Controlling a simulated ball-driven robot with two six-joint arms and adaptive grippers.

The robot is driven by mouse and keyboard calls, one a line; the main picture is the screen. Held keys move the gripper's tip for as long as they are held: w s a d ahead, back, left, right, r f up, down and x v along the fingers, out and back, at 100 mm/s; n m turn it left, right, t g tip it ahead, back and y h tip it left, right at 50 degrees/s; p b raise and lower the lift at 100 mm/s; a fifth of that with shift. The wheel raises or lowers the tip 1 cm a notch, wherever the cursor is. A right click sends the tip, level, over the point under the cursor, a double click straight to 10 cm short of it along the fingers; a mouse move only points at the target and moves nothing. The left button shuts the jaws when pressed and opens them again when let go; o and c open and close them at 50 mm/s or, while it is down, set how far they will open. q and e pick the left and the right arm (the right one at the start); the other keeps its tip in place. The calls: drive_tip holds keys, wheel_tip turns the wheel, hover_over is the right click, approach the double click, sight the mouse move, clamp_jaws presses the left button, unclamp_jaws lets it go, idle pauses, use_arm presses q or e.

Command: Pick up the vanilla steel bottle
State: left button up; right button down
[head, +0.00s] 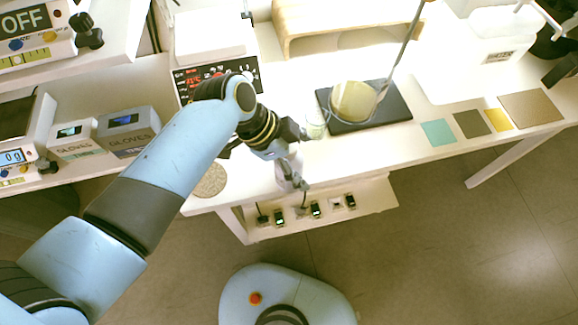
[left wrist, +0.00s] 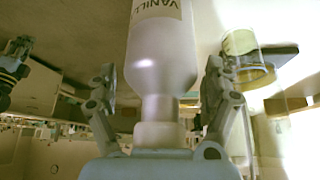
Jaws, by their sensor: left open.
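In the left wrist view, the vanilla bottle (left wrist: 162,60) is a pale steel-grey bottle with a cream label lettered "VANILL", cut off by the top edge. It fills the middle, with its narrower neck and pale end toward my left gripper (left wrist: 158,95). The two fingers stand open on either side of it, with a gap visible at each side. In the head view my left gripper (head: 293,178) is at the front edge of the white table, above the lower shelf. I cannot make out the vanilla bottle surely there. My right gripper is not in view.
A lower shelf (head: 375,200) holds several small dark-labelled items. On the table are a glass jar (head: 316,126), a round flask (head: 353,100) on a black plate (head: 392,104), and coloured squares (head: 438,132). A cork disc (head: 210,180) lies near the left front corner.

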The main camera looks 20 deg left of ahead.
use_arm(q)
drive_tip(key=c, duration=1.5)
